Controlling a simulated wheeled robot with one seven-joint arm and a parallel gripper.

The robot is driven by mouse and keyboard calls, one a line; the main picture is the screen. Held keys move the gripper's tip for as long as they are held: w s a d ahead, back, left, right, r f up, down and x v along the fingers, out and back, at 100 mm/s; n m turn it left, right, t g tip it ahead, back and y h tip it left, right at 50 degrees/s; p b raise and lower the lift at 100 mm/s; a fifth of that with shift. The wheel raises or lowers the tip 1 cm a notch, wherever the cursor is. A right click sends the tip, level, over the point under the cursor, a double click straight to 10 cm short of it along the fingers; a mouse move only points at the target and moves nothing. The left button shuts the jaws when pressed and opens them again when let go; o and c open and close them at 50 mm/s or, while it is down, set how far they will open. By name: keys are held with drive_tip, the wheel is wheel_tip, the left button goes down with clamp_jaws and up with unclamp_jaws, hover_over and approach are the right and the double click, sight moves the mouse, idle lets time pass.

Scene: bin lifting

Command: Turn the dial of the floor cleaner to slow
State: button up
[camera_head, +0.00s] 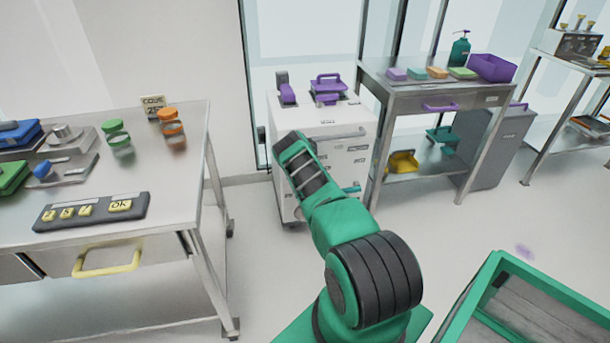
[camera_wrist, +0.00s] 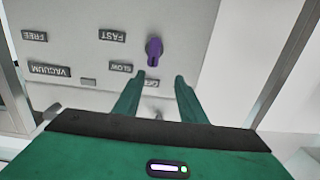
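The floor cleaner looks to be the white box-like unit (camera_head: 345,115) behind my arm in the head view. Its pale panel (camera_wrist: 185,15) fills much of the wrist view. The purple dial (camera_wrist: 154,47) stands on that panel, its narrow end pointing down in the picture. The FAST label (camera_wrist: 112,35) and SLOW label (camera_wrist: 121,68) are to its left, and a label below it is partly hidden by a finger. My gripper (camera_wrist: 160,77) is open and empty, its green fingertips just below the dial, apparently not touching it. In the head view the fingers are hidden.
FREE (camera_wrist: 34,36) and VACUUM (camera_wrist: 50,69) labels are on the panel's left. A table (camera_head: 180,200) stands left of my arm, a metal trolley (camera_head: 400,95) right of the white unit. A green-rimmed bin (camera_head: 465,310) is at lower right.

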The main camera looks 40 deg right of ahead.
drive_tip(key=d+f+x, duration=0.1)
drive_tip(key=x, duration=0.8)
drive_tip(key=shift+s+d+m+h, duration=0.15)
drive_tip(key=shift+d+m+h, duration=0.15)
drive_tip(key=shift+h, duration=0.1)
drive_tip(key=shift+c, duration=0.7)
